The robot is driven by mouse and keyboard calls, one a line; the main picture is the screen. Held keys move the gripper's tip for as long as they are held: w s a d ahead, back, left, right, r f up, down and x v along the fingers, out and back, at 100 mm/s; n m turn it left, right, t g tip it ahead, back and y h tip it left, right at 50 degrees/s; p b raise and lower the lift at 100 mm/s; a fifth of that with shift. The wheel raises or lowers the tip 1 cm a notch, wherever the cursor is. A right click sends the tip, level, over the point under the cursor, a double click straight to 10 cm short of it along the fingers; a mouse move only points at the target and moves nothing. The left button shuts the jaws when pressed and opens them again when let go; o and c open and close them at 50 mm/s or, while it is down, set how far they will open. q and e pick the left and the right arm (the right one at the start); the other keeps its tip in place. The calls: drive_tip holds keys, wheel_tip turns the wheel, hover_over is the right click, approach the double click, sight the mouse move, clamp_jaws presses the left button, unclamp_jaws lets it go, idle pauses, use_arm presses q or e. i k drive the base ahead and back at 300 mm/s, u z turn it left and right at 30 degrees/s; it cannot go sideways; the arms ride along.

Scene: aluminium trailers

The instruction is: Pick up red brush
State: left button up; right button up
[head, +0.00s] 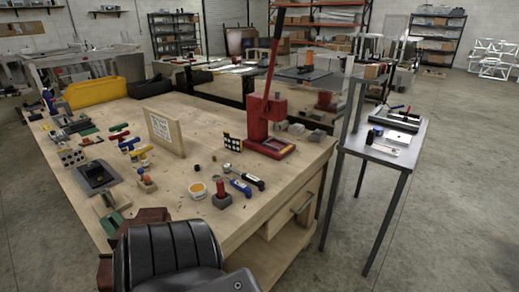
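I cannot single out the red brush with certainty. Small red-topped tools (120,135) lie on the left half of the wooden workbench (205,160), beside green and yellow ones; they are too small to tell whether one is a brush. A red upright cylinder (220,186) stands on a grey block nearer the bench's front right. Neither of my grippers shows in the head view.
A red press (263,125) stands at the bench's right corner. A wooden board (163,132) stands mid-bench. A black chair (167,257) is at the near edge. A small metal table (378,152) stands right; open floor (455,200) lies beyond it.

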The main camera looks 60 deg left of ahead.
sight(219, 183)
drive_tip(key=z, duration=0.05)
drive_tip(key=i, duration=0.3)
drive_tip(key=u, duration=2.8)
